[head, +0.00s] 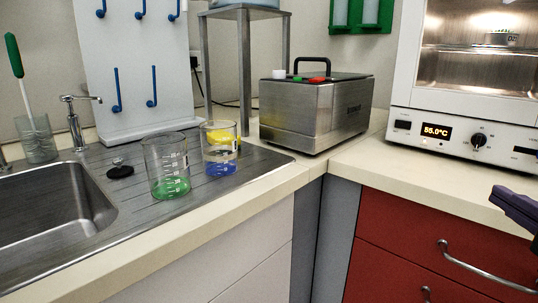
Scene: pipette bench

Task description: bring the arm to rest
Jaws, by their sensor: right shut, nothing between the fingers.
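My right gripper (515,207) shows only in part at the right edge of the head view, as a dark purple-grey shape. It is shut and empty, in front of the red cabinet and near the counter's front edge. It touches no object that I can see. The rest of the right arm is outside the picture. My left gripper is not in view.
A beaker with a green bottom (167,170) and one with a blue bottom (220,150) stand on the drainboard beside the sink (45,215). A steel box (315,110) stands in the corner. An oven (465,130) reads 55.0°C. The right counter's front strip is clear.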

